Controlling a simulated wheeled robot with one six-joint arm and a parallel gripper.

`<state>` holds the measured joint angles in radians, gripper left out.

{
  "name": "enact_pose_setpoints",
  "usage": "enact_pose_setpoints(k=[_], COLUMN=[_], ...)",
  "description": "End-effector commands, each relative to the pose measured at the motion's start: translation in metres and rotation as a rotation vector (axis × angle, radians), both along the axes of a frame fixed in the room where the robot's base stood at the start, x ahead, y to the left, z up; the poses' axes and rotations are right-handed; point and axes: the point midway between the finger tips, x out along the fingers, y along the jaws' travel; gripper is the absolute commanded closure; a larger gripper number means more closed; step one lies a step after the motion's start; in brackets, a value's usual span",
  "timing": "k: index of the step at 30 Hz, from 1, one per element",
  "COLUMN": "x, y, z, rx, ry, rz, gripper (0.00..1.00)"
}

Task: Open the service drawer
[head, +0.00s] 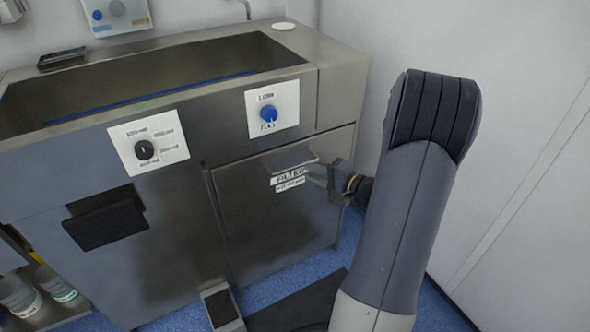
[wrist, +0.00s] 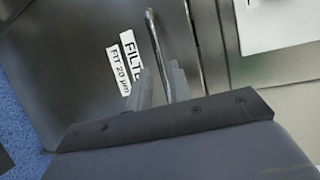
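The service drawer has a wide steel front (head: 270,215) at the lower right of the cabinet, marked with a FILTER label (head: 289,184). Its front looks flush with the cabinet. A thin lip handle (head: 291,159) juts from its upper part. My gripper (head: 318,175) is at the right end of this handle. In the wrist view the handle (wrist: 156,45) is seen nearly edge-on. The two fingers of my gripper (wrist: 162,85) stand apart on either side of the handle's line, with some gap. Whether either finger touches it is hard to tell. The FILTER label (wrist: 131,50) also shows there.
A steel sink cabinet (head: 160,225) carries a panel with a black knob (head: 145,150) and one with a blue knob (head: 268,113). A dark box (head: 105,222) juts from its front at left. Bottles (head: 20,297) stand low at left. A white wall (head: 530,120) is at right.

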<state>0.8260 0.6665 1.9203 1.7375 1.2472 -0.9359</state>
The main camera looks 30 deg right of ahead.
Motion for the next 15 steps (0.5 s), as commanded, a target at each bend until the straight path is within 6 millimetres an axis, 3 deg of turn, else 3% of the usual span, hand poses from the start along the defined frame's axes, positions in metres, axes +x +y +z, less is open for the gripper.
enact_pose_setpoints(k=[9, 15], x=[0.046, 0.056], y=[0.022, 0.027], z=[-0.011, -0.012], rx=[0.000, 0.001], ry=[0.000, 0.001], rz=[0.003, 0.001], gripper=[0.81, 0.81])
